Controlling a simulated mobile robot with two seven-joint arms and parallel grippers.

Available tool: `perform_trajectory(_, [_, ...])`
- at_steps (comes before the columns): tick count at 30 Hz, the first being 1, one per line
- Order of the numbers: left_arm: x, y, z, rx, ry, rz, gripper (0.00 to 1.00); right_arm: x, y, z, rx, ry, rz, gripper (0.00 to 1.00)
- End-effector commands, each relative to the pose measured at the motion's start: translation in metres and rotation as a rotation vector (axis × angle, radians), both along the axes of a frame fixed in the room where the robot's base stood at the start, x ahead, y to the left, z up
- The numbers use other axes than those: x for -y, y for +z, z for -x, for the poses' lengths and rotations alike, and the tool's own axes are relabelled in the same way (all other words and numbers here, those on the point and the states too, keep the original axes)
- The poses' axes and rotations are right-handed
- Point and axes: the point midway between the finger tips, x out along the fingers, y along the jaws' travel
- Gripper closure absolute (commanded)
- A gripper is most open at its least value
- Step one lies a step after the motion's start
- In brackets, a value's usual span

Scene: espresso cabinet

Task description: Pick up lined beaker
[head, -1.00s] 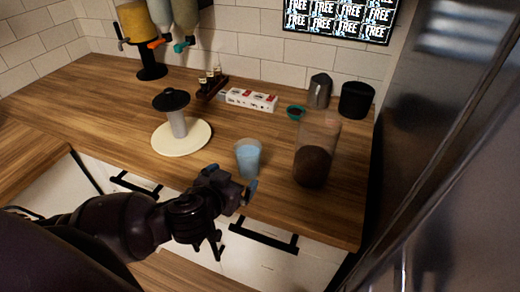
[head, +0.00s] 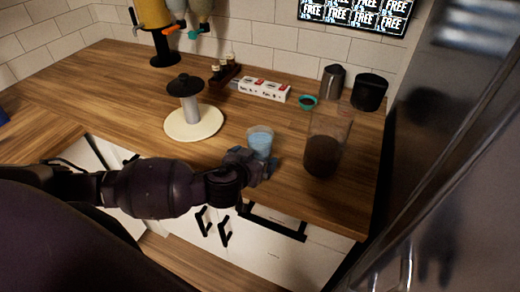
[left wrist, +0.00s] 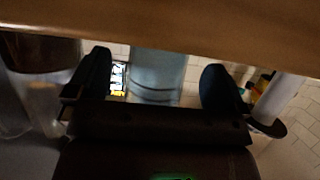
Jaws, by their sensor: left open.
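The lined beaker (head: 260,145), a clear cup with light blue contents, stands upright on the wooden counter near its front edge. My left gripper (head: 252,164) is right at the beaker's near side and hides its lower part in the head view. In the left wrist view, which is upside down, the beaker (left wrist: 158,72) shows between the two dark fingers of my left gripper (left wrist: 160,85). The fingers are spread, with a gap on each side of the beaker. My right gripper is not in view.
A tall clear container of dark grounds (head: 323,150) stands close to the right of the beaker. A black-topped stand on a round cream base (head: 205,128) is to the left. A white box (head: 262,90), teal bowl (head: 307,102) and black canister (head: 369,91) are behind. The wooden counter (head: 110,90) is clear at left.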

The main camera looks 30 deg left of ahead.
Motion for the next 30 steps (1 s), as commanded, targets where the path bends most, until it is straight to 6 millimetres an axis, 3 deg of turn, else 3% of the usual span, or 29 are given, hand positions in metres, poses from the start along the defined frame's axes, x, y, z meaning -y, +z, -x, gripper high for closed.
perform_trajectory(6, [-0.001, -0.009, -0.019, -0.001, 0.001, -0.001, 0.02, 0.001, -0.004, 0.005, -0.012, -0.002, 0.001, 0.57])
perform_trajectory(15, [-0.001, -0.010, -0.021, -0.001, 0.000, 0.000, 0.02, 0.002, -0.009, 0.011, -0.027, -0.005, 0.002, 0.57])
perform_trajectory(25, [-0.001, -0.010, -0.021, -0.001, 0.000, 0.000, 0.52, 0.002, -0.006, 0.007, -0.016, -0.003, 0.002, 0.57])
perform_trajectory(30, [-0.001, -0.010, -0.021, -0.001, 0.000, 0.000, 0.55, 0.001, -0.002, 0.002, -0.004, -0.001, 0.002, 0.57])
